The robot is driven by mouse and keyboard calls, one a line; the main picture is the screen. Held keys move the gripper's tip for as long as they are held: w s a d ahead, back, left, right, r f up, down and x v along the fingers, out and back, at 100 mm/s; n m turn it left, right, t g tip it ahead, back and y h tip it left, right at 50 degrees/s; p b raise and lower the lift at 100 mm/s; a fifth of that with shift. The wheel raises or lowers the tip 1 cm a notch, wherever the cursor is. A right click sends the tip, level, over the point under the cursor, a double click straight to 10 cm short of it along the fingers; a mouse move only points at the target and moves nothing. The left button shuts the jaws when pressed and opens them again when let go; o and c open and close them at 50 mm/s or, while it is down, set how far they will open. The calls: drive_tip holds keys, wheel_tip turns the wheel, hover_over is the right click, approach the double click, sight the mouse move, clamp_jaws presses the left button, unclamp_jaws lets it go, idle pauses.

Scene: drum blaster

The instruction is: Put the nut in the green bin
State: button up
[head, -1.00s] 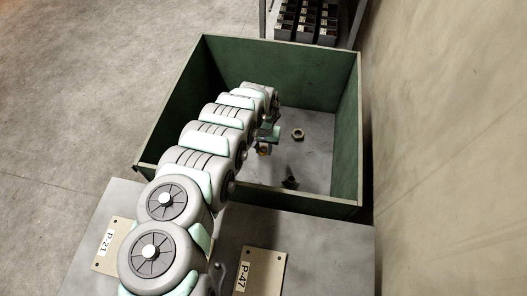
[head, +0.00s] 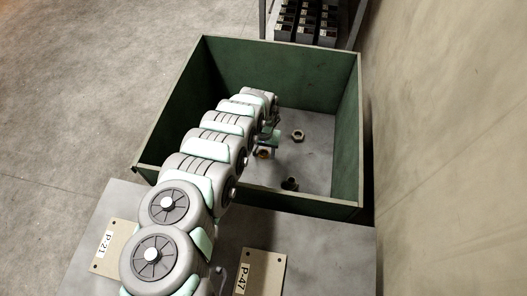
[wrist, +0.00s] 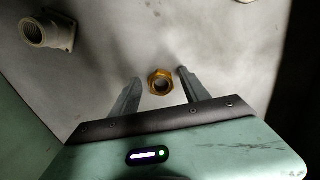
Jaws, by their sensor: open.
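The green bin (head: 340,120) has a grey floor and stands in the middle of the head view. My gripper (wrist: 160,76) is down inside the bin; in the head view it (head: 268,147) is small and partly hidden by my arm. The gold nut (wrist: 151,80) shows between my two spread fingertips in the wrist view, with a gap on each side. It also shows below the gripper in the head view (head: 263,154). I cannot tell whether the nut touches the bin floor.
A grey nut (head: 298,134) and a pipe fitting (head: 289,184) lie on the bin floor; the fitting also shows in the wrist view (wrist: 47,30). A table with plates P-21 (head: 106,248) and P-47 (head: 262,270) stands in front. A wall borders the right.

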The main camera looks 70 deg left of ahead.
sight(263, 154)
wheel_tip(263, 154, up, 12)
drive_tip(key=p, duration=0.5)
drive_tip(key=shift+r, duration=0.15)
idle(0.3)
